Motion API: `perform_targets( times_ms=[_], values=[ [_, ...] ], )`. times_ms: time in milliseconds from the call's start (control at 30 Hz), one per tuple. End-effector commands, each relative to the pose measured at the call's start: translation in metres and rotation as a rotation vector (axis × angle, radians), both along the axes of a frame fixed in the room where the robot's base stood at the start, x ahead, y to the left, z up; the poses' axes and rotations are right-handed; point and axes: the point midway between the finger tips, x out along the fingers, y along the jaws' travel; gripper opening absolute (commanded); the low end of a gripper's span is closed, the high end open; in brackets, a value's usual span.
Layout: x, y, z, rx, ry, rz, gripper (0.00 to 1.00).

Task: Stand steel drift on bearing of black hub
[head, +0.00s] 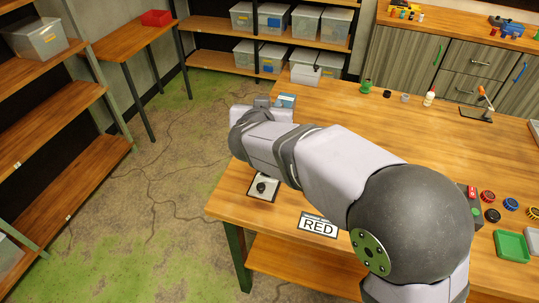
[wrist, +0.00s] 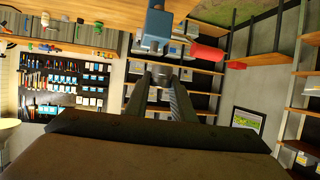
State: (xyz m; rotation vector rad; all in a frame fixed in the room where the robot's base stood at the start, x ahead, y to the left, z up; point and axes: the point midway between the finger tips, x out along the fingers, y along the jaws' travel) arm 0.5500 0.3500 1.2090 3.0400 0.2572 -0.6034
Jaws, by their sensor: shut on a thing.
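My gripper (wrist: 162,78) is shut on a small grey cylindrical piece (wrist: 160,72), which looks like the steel drift. Most of it is hidden between the fingers. In the head view my gripper (head: 262,102) is mostly hidden behind my wrist, above the far left part of the bench. A small black round thing (head: 262,187) sits on a pale square plate (head: 271,195) near the left bench edge. Another black round piece (head: 492,215) lies at the right among coloured ones. I cannot tell which is the black hub, and no bearing can be made out.
The wooden bench (head: 330,105) has a RED sign (head: 318,226) at its front edge. A blue object (wrist: 157,25) shows close beyond my fingertips. A green tray (head: 511,245) lies at the right. The bench middle is clear.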

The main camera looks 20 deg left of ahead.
Motion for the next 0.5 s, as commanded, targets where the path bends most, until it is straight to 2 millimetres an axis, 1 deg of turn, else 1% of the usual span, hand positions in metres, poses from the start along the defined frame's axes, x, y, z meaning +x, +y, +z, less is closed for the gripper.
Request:
perform_targets(
  times_ms=[33,167,300,500],
  values=[
    [0.000,0.000,-0.010,-0.004,0.001,0.001,0.00],
    [0.000,-0.001,-0.036,-0.007,0.002,0.000,0.00],
    [0.000,-0.001,-0.070,-0.006,0.004,0.000,0.00],
    [0.000,0.000,-0.109,-0.004,0.002,-0.001,0.00]
  ],
)
